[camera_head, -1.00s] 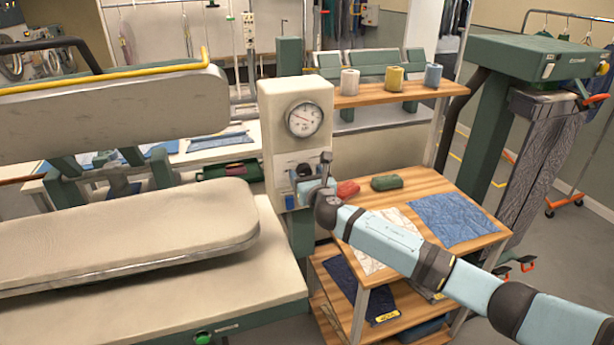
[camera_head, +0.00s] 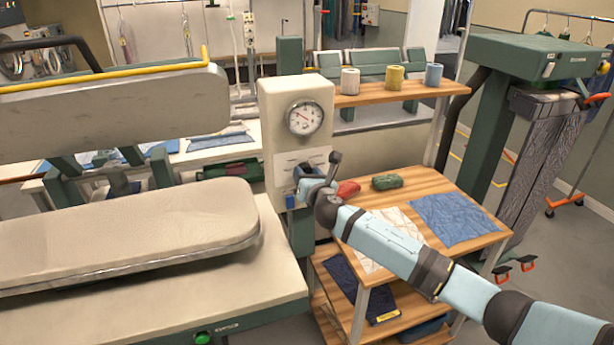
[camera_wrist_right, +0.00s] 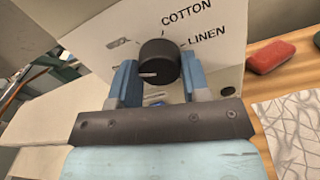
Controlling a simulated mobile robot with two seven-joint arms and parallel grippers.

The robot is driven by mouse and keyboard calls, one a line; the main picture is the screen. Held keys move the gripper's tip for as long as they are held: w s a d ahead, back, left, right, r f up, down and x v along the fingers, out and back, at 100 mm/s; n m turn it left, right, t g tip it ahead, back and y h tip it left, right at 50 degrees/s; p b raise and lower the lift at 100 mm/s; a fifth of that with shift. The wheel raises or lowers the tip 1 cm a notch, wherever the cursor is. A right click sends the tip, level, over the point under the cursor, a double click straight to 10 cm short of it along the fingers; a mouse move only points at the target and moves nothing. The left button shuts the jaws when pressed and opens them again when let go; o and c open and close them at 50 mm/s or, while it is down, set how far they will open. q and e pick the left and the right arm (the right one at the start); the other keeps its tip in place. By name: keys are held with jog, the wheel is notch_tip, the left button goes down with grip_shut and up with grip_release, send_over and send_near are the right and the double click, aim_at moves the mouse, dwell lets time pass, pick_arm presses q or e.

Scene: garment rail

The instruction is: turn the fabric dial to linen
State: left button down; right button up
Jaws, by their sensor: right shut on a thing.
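The fabric dial (camera_wrist_right: 158,60) is a round black knob with a short white mark on its face, on the pale panel of the control box (camera_head: 278,135). In the right wrist view, the word COTTON is printed above right of the knob and LINEN to its right; a label at left is too cut off to read. My right gripper (camera_wrist_right: 158,82) has its blue fingers on both sides of the knob, shut on it. In the head view my right gripper (camera_head: 306,180) is at the panel and largely covers the dial. My left gripper is not in view.
A round gauge (camera_head: 305,118) sits above the dial. Right of the box, a wooden shelf unit (camera_head: 440,180) holds a red block (camera_head: 348,190), a green block (camera_head: 387,182) and folded fabrics. Thread cones stand on its upper shelf. The padded press (camera_head: 130,230) fills the left.

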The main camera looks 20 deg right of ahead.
jog(key=shift+r+m, duration=0.15)
jog(key=shift+m, duration=15.25)
jog(key=o, duration=0.9)
